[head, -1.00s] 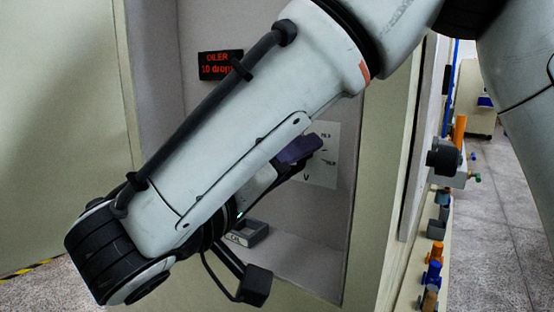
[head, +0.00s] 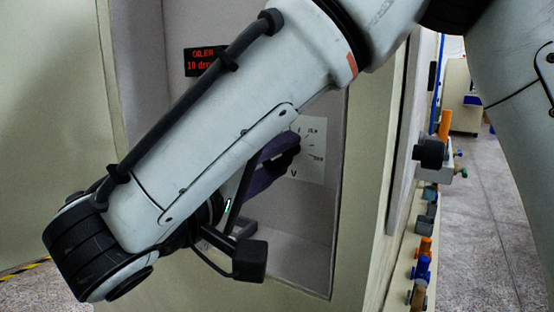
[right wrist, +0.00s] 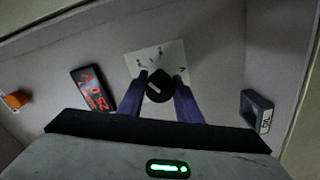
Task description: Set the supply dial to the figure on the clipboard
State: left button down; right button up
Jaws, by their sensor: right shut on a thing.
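The supply dial (right wrist: 159,86) is a round black knob on a white plate (right wrist: 176,51) with dark scale marks, on the back wall of a recess. In the right wrist view my right gripper (right wrist: 160,92) has its purple fingers on either side of the knob, shut on it. A pale line shows on the knob's face; I cannot tell which figure it points to. I cannot make out the clipboard. My left gripper is not in view.
A black display with red figures (right wrist: 92,90) is left of the plate. An orange object (right wrist: 16,100) is far left.

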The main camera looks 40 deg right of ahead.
jog(key=n, duration=0.6)
jog(key=shift+r, duration=0.1)
jog(key=n, duration=0.6)
jog(key=shift+n+p, duration=0.35)
jog(key=shift+n, duration=0.05)
jog(key=n, duration=1.3)
jog(key=shift+w, duration=0.1)
jog(key=shift+n, duration=0.3)
jog(key=o, duration=1)
jog(key=shift+a, duration=0.1)
